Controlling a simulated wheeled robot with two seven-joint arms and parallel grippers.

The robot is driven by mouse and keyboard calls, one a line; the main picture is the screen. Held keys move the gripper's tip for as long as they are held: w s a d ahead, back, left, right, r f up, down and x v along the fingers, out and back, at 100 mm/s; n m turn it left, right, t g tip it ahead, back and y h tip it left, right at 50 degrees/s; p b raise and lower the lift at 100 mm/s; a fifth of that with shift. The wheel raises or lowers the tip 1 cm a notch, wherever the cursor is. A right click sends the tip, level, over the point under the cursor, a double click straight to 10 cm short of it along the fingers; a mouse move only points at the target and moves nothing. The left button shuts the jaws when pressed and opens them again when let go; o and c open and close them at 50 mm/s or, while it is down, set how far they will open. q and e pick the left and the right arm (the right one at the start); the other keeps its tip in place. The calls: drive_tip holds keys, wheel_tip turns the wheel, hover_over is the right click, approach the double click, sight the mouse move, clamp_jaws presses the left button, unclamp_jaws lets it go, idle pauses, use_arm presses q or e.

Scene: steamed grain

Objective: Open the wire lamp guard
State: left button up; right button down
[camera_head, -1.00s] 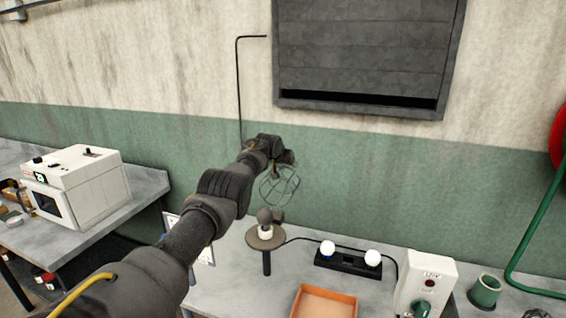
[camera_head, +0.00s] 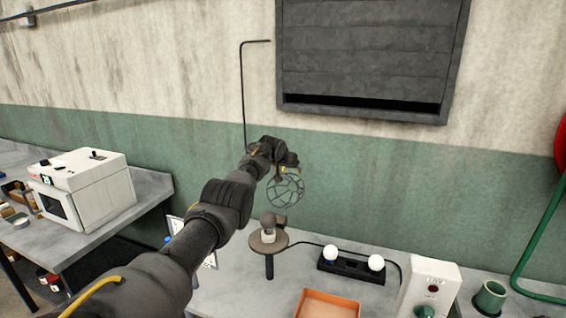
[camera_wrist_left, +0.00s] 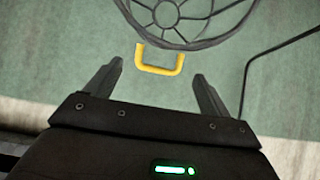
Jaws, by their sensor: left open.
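The wire lamp guard (camera_head: 286,188) is a round dark wire cage, seen above the lamp stand (camera_head: 268,240) on the bench. It also fills the top of the left wrist view (camera_wrist_left: 190,40), with a yellow U-shaped handle (camera_wrist_left: 160,70) on its near edge. My left gripper (camera_head: 288,162) is at the guard's upper side. In the left wrist view its two fingers (camera_wrist_left: 158,76) are apart, with the handle between and just beyond the tips; neither finger clearly touches it. A dark bulb (camera_head: 269,220) sits on the stand below the guard. My right gripper is out of view.
A black block with two white bulbs (camera_head: 350,264), an orange tray (camera_head: 330,305) and a white control box (camera_head: 430,285) stand right of the lamp. A white oven (camera_head: 85,190) is on the left bench. A thin bent rod (camera_head: 242,95) rises behind my arm.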

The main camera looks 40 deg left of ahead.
use_arm(q)
drive_tip(key=shift+s+d+r, duration=0.1)
drive_tip(key=shift+s+r, duration=0.3)
drive_tip(key=b+v, duration=0.2)
drive_tip(key=v, duration=0.7)
drive_tip(key=shift+s+b, duration=0.25)
drive_tip(key=shift+b, duration=0.05)
drive_tip(key=shift+d, duration=0.15)
